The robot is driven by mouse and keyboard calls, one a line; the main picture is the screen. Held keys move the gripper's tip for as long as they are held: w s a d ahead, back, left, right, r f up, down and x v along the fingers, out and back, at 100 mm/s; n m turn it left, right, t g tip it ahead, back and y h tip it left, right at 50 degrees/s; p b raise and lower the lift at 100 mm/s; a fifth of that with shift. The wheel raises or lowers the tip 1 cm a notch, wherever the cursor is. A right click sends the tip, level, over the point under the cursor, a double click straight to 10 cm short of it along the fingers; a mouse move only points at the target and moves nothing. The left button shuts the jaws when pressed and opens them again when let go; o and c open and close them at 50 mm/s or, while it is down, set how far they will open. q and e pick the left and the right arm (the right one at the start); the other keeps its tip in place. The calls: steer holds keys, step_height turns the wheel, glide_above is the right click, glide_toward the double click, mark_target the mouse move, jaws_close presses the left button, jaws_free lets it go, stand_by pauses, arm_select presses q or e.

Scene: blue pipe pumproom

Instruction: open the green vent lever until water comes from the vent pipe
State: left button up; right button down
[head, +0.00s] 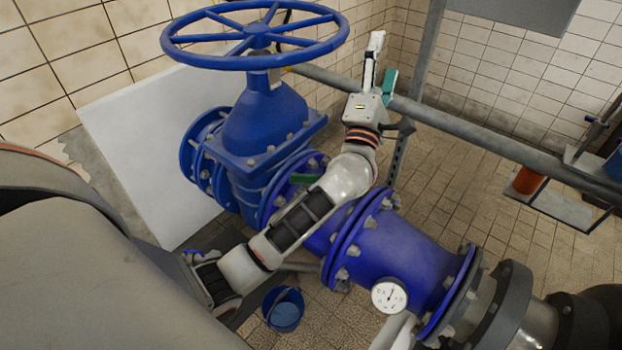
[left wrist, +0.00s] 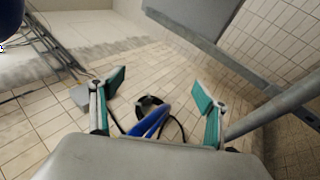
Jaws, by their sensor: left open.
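No water is visible anywhere. The vent pipe cannot be made out. My left gripper (head: 382,62) is raised beyond the blue pipe, near the grey rail, apart from the green lever. Its teal-padded fingers stand wide apart in the left wrist view (left wrist: 160,92), with nothing held between them. The green lever is not seen in that view. My right gripper is not in view.
A large blue valve with a handwheel (head: 256,38) stands behind my arm. The blue pipe (head: 400,255) carries a round gauge (head: 389,295). A blue bucket (head: 283,309) sits on the floor below. A grey rail (head: 470,128) crosses at the right; tiled floor lies beyond.

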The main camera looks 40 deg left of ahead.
arm_select(q)
steer(key=s+a+f+n+g+y+b, duration=0.3)
steer(key=s+a+f+n+g+y, duration=0.4)
steer(key=f+n, duration=0.45)
steer(key=n+g+h+b, duration=0.2)
steer(key=n+g+h, duration=0.3)
steer(key=n+g, duration=0.15)
glide_toward(306, 176)
steer(key=f+x, duration=0.1)
steer(key=x, duration=0.2)
steer(key=shift+n+t, duration=0.3)
steer(key=shift+t, duration=0.05)
steer(key=b+x, duration=0.1)
steer(key=x, duration=0.5)
steer(key=shift+a+r+b, duration=0.15)
steer(key=shift+b, duration=0.2)
steer(key=shift+w+a, duration=0.35)
steer(key=shift+w, duration=0.1)
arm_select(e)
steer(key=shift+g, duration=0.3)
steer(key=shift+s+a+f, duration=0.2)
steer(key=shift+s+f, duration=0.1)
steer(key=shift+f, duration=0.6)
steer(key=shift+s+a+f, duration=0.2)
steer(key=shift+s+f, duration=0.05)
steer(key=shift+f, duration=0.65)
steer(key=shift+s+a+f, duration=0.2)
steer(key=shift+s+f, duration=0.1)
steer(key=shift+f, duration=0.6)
